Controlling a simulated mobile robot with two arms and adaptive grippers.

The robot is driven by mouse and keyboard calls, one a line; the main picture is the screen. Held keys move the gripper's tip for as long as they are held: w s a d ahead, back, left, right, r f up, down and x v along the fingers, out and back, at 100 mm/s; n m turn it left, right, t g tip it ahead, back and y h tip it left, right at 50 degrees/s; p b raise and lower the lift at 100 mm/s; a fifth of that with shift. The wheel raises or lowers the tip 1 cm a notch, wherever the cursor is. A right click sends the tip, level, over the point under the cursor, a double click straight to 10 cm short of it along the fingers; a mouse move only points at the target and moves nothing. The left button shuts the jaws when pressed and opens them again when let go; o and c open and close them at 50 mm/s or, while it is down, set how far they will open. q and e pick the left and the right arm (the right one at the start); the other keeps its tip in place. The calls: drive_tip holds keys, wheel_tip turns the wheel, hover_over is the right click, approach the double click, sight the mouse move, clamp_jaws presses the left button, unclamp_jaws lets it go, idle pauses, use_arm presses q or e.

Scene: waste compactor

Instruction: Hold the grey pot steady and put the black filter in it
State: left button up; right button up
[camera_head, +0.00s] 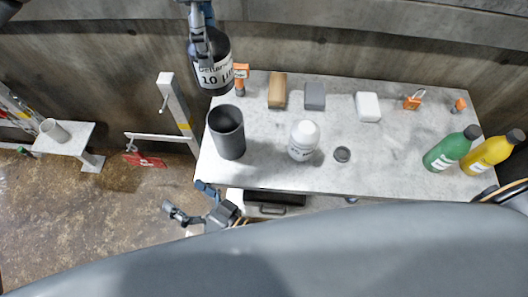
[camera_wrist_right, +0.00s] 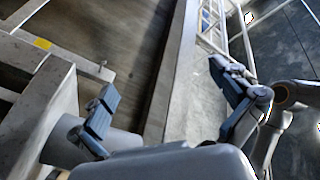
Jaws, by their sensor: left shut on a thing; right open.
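The grey pot (camera_head: 227,145) stands upright near the left end of the pale table, its dark open top facing up. The black filter (camera_head: 223,50) is a dark cylinder with a white "10 µm" label, above the table's back left corner, behind the pot and apart from it. My left gripper (camera_head: 203,45) is shut on the filter from above, its fingertips partly hidden against the dark body. My right gripper (camera_head: 188,202) is open and empty in front of the table's front left edge, short of the pot. Its two spread fingers also show in the right wrist view (camera_wrist_right: 165,95).
A white bottle (camera_head: 303,142) stands right of the pot, beside a small round dark-topped item (camera_head: 342,154). Several blocks and orange items line the back. A white post (camera_head: 175,105) rises left of the table.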

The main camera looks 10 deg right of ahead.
drive_tip(key=w+d+r+n+t+h, duration=0.1)
drive_tip(key=w+d+n, duration=0.15)
drive_tip(key=d, duration=0.75)
drive_tip(key=w+d+r+n+h, duration=0.15)
drive_tip(key=d+n, duration=0.25)
drive_tip(key=d, duration=0.5)
approach(215, 117)
drive_tip(key=x, duration=0.5)
drive_tip(key=shift+c, duration=0.2)
drive_tip(key=c, duration=1.1)
use_arm(q)
drive_tip(key=n, duration=0.1)
approach(223, 111)
drive_tip(key=s, duration=0.4)
use_arm(e)
drive_tip(key=shift+c, duration=0.2)
use_arm(q)
drive_tip(key=shift+d+f, duration=0.1)
drive_tip(key=shift+f, duration=2.2)
